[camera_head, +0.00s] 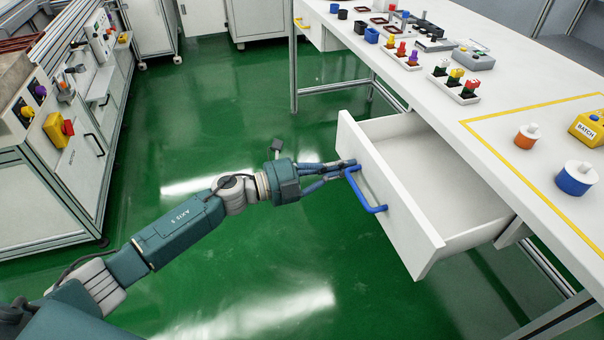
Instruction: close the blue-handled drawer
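The white drawer (395,205) with the blue handle (372,200) stands pulled out from under the white table, and its inside looks empty. The handle is a blue bar on the drawer's front panel. My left gripper (348,167) reaches in from the left, with its fingertips at the far, upper end of the handle. The fingers lie close together there, but whether they grip the bar or only touch it is not clear. My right gripper is not in view.
The white table (450,90) carries several coloured knobs and parts, a yellow BATCH box (588,128) and blue (576,180) and orange (526,137) reels. Another drawer (309,27) sits farther back. The green floor (255,120) before the drawer is clear. A workbench stands left.

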